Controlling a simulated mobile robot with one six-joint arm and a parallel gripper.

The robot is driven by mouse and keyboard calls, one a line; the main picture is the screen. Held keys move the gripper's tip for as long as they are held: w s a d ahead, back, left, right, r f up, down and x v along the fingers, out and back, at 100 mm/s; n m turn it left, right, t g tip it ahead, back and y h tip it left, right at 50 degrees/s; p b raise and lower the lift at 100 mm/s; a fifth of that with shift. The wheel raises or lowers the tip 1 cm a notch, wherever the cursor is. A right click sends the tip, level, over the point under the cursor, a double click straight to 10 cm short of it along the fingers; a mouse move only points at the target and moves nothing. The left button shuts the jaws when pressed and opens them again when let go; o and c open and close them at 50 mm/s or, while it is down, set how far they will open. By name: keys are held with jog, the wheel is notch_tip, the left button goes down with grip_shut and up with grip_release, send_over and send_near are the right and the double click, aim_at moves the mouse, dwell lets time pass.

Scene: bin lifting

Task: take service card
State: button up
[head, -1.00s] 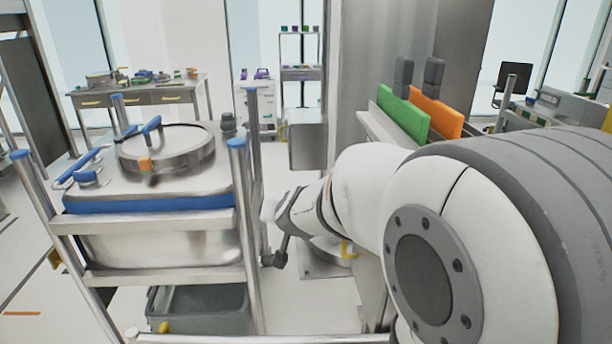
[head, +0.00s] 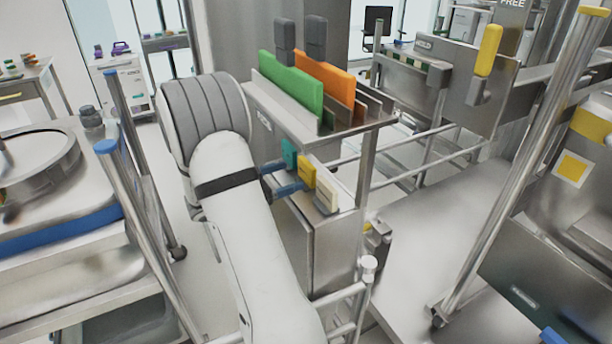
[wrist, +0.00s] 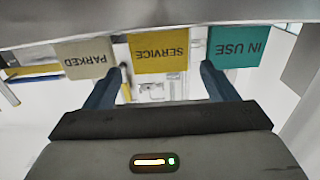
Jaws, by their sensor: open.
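The yellow service card (head: 308,172) stands in a row on the grey cabinet, between a teal card (head: 289,153) and a cream card (head: 326,197). In the wrist view the service card (wrist: 160,52) appears upside down, with the cream "PARKED" card (wrist: 86,58) at left and the teal "IN USE" card (wrist: 236,46) at right. My gripper (wrist: 162,72) is open, its blue fingers pointing at the row, one tip toward each side of the service card. In the head view my gripper (head: 286,178) is close to the cards; contact cannot be told.
A shelf (head: 352,126) with a green panel (head: 291,84) and an orange panel (head: 325,80) stands above and behind the cards. A steel cart with a round-lidded bin (head: 45,165) is at left. A metal post (head: 530,150) rises at right.

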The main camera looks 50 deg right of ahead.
aim_at(304, 169)
jog(key=x, duration=0.2)
jog(key=p+x, duration=0.1)
jog(key=x, duration=0.3)
jog(key=shift+s+d+r, duration=0.15)
jog(key=shift+d+r, duration=0.1)
jog(key=shift+d, duration=0.1)
jog(key=c, duration=0.8)
